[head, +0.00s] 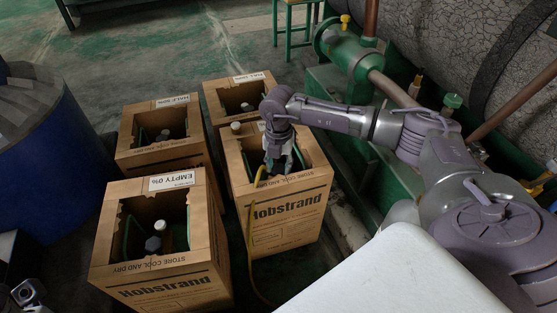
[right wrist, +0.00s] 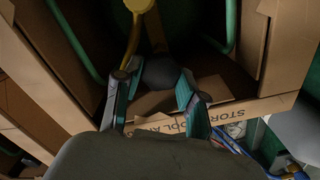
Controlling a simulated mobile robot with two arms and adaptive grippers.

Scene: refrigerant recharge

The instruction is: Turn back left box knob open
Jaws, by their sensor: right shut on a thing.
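The back left cardboard box (head: 125,151) is marked as half full. A dark knob (head: 165,134) shows inside its open top. My right gripper (head: 276,168) is away from that box, reaching down into the front right box (head: 292,219). In the right wrist view its two fingers (right wrist: 155,92) are shut on a dark round knob (right wrist: 161,71), one on each side. A yellow fitting (right wrist: 139,5) with a yellow hose shows beside that knob. My left gripper does not show clearly in either view.
The front left box (head: 172,285) reads EMPTY, with a dark knob (head: 153,244) and white cap (head: 160,226). The back right box (head: 211,97) stands behind. A yellow hose (head: 250,250) hangs down the front right box. A blue drum (head: 65,170) stands left; green machinery stands right.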

